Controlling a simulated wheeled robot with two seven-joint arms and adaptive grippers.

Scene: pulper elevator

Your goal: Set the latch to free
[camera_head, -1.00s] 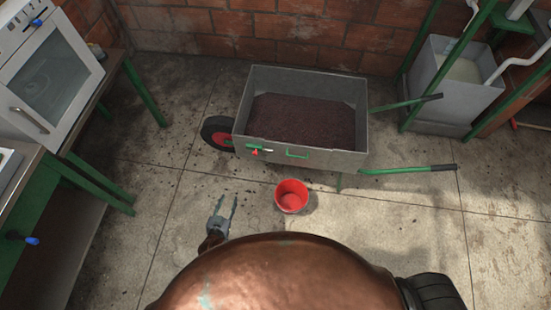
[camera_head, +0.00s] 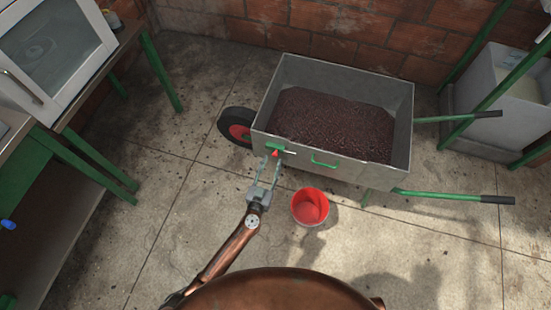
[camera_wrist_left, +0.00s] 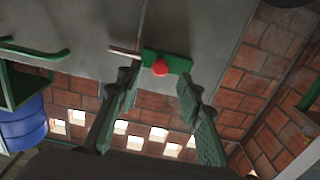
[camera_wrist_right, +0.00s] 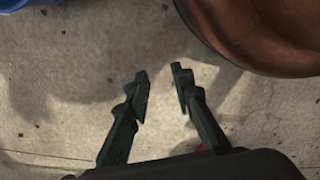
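The latch, a green plate with a red knob (camera_head: 275,153) and a pale metal bolt, sits on the front wall of the grey wheelbarrow (camera_head: 340,150). In the left wrist view the red knob (camera_wrist_left: 160,68) lies ahead of and between my fingertips, on the green plate (camera_wrist_left: 180,62), with the bolt sticking out to the left. My left gripper (camera_head: 268,166) is open around the knob's line; whether it touches is not clear. My right gripper (camera_wrist_right: 159,75) is open and empty above the concrete floor, outside the head view.
A red bucket (camera_head: 310,207) stands on the floor right of my left gripper. A green handle (camera_head: 325,161) is on the wheelbarrow wall right of the latch. A bench with a white oven (camera_head: 50,50) is at left. A grey tank (camera_head: 508,95) stands at right.

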